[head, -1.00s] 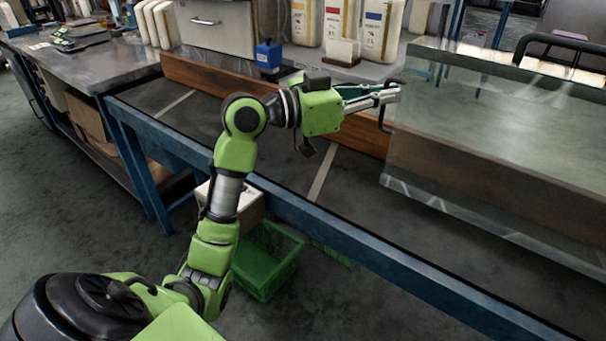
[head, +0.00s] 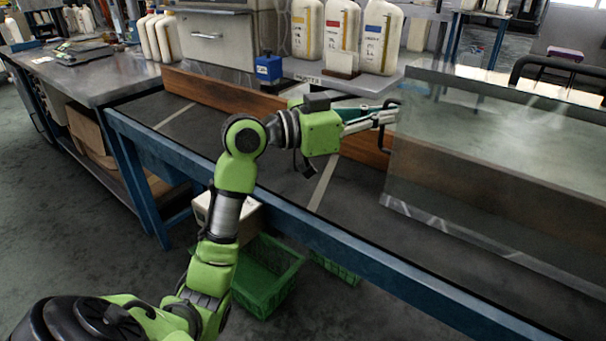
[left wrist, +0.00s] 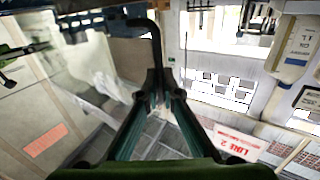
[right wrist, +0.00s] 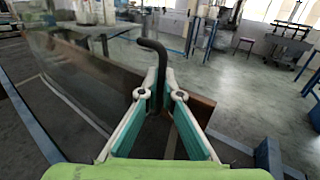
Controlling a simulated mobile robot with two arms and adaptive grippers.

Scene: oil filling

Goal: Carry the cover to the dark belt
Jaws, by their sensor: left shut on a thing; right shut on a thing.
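The cover (head: 490,165) is a large clear box-like panel with black handles, at the right of the head view. It hangs over the dark belt (head: 270,160), a dark strip with pale cross lines; I cannot tell the gap beneath it. My left gripper (head: 390,116) is shut on the cover's left handle (head: 386,139). That bent black handle also shows between the fingers in the left wrist view (left wrist: 157,60). In the right wrist view my right gripper (right wrist: 160,90) is shut on another black handle (right wrist: 160,56). The right arm is out of the head view.
A wooden board (head: 220,92) runs along the belt's back, and a blue rail (head: 310,232) along its front. White bottles (head: 341,38) and a blue box (head: 269,68) stand behind. Green crates (head: 265,280) lie on the floor below. A metal bench (head: 90,75) stands at left.

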